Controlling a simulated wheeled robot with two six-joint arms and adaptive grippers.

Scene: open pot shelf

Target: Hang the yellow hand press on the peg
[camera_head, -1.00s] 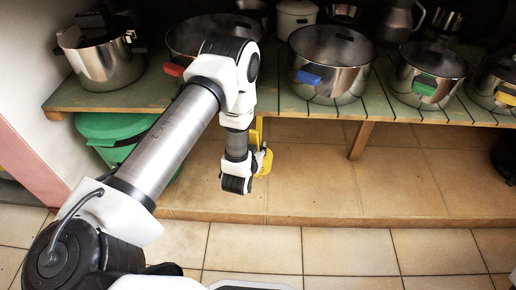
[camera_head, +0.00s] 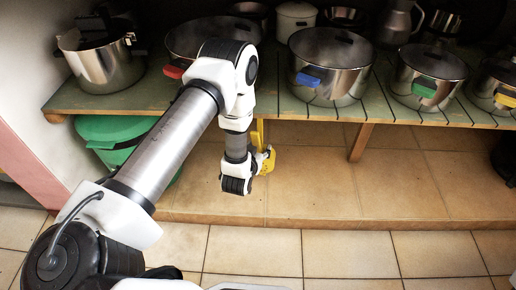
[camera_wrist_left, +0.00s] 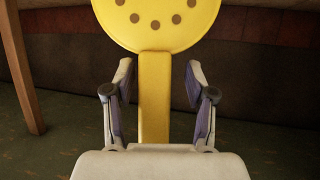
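The yellow hand press (camera_head: 260,133) shows in part beside my left wrist, below the shelf's front edge. In the left wrist view the hand press (camera_wrist_left: 155,80) has a round yellow head with a row of holes at the top and a straight handle running down. My left gripper (camera_wrist_left: 158,68) has its two fingers on either side of the handle, with a gap showing on each side. In the head view my left gripper (camera_head: 267,157) is partly hidden behind my wrist. I cannot make out the peg. My right gripper is not in view.
A green slatted shelf (camera_head: 290,108) carries several steel pots, including one with a blue handle (camera_head: 330,65) above and right of my gripper. A wooden leg (camera_head: 361,141) stands to the right. A green-lidded container (camera_head: 110,128) is at left. The tiled floor right of my gripper is clear.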

